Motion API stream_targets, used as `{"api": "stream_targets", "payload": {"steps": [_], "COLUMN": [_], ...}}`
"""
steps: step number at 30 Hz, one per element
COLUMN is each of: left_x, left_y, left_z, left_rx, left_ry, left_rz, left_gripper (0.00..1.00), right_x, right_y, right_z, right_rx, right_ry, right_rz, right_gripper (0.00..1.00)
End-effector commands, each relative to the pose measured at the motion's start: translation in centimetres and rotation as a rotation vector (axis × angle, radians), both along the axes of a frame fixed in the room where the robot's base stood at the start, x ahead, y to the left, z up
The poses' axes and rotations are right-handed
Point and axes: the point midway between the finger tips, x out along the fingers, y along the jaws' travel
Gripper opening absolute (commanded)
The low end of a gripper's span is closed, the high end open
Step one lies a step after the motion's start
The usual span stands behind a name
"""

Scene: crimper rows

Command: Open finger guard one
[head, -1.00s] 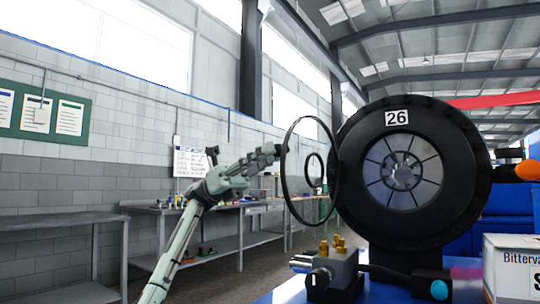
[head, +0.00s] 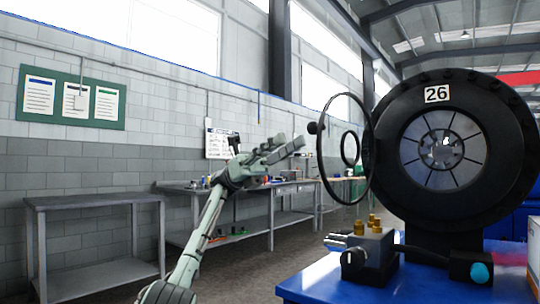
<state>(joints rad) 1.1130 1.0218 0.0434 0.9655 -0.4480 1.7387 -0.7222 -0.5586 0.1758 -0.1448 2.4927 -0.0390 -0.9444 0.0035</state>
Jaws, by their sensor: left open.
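The crimper marked 26 (head: 508,140) is a big black round head with a segmented die opening at its centre. A thin dark ring-shaped guard (head: 331,188) stands at its left, seen at a steep angle, its plane turned away from the crimper face. A small dark knob (head: 313,128) shows at its left rim. A smaller ring (head: 343,155) shows through it; I cannot tell whether it belongs to this guard. My left gripper (head: 290,145) is open and empty, just left of the knob and rim, with a small gap in the picture. My right gripper is out of view.
A blue bench top (head: 330,284) carries the crimper and a grey block with brass fittings (head: 372,248). Grey workbenches (head: 95,200) line the wall at left. A white box (head: 534,270) stands at the right edge. Open floor lies between.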

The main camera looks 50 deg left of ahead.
Motion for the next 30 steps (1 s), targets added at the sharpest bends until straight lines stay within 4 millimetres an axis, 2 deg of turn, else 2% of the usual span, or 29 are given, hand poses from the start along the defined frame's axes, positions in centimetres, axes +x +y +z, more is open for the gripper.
{"api": "stream_targets", "payload": {"steps": [3, 10, 15, 30], "left_x": [-0.3, -0.6, -0.7, -0.7], "left_y": [2.6, 5.4, 6.1, 6.2], "left_z": [-0.9, -2.1, -2.5, -2.6], "left_rx": [-0.004, -0.001, 0.001, 0.002], "left_ry": [-0.002, -0.002, 0.0, 0.0], "left_rz": [0.003, 0.002, 0.0, 0.0], "left_gripper": [0.41, 0.41, 0.41, 0.41], "right_x": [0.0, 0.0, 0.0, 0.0], "right_y": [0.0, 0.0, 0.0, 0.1], "right_z": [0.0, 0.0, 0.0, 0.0], "right_rx": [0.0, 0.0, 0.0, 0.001], "right_ry": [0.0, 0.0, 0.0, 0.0], "right_rz": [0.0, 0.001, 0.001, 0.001], "right_gripper": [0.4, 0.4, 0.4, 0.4]}}
